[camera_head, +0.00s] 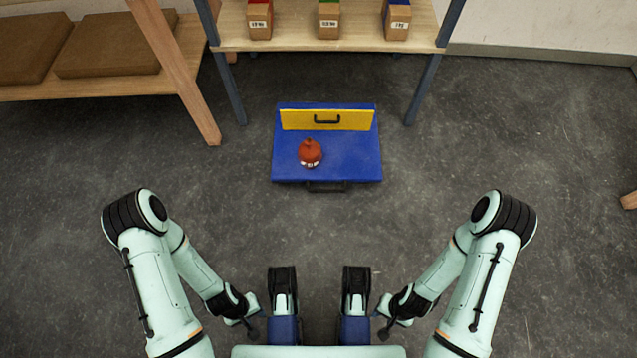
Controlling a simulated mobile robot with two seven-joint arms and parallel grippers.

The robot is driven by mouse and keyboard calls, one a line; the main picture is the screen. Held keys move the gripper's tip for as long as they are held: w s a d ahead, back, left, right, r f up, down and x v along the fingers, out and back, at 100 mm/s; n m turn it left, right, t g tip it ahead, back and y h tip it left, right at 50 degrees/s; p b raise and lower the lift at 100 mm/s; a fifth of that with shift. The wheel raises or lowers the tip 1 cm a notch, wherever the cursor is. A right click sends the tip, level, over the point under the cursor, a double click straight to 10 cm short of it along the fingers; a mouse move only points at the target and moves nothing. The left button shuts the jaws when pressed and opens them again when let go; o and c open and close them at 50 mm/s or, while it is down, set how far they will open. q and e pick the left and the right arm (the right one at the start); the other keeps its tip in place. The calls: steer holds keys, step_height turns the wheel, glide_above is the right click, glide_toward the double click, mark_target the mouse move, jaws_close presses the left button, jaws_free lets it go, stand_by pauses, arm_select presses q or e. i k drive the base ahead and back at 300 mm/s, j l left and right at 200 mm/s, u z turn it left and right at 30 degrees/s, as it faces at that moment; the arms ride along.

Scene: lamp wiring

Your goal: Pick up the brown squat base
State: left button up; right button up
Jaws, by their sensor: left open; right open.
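A small reddish-brown squat round object (310,150), apparently the brown squat base, sits left of centre on a flat blue panel. It has a small knob on top and a pale label-like patch at its lower front. My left gripper (282,280) and my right gripper (356,280) are side by side at the bottom middle, close to my body. Both are open, empty and well short of the blue panel. The inner gaps of the jaws are hard to make out from above.
The blue panel (345,160) has a yellow flap (326,120) with a black handle at its back and another handle at its front edge. Behind is a wooden shelf (290,38) with several labelled boxes. A wooden bench (100,85) stands at left. The grey floor between is clear.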

mark_target(309, 153)
steer(key=i+j+u, duration=0.3)
steer(key=i+j, duration=0.15)
steer(key=i, duration=0.25)
steer(key=i+j+u, duration=0.15)
steer(key=i, duration=0.2)
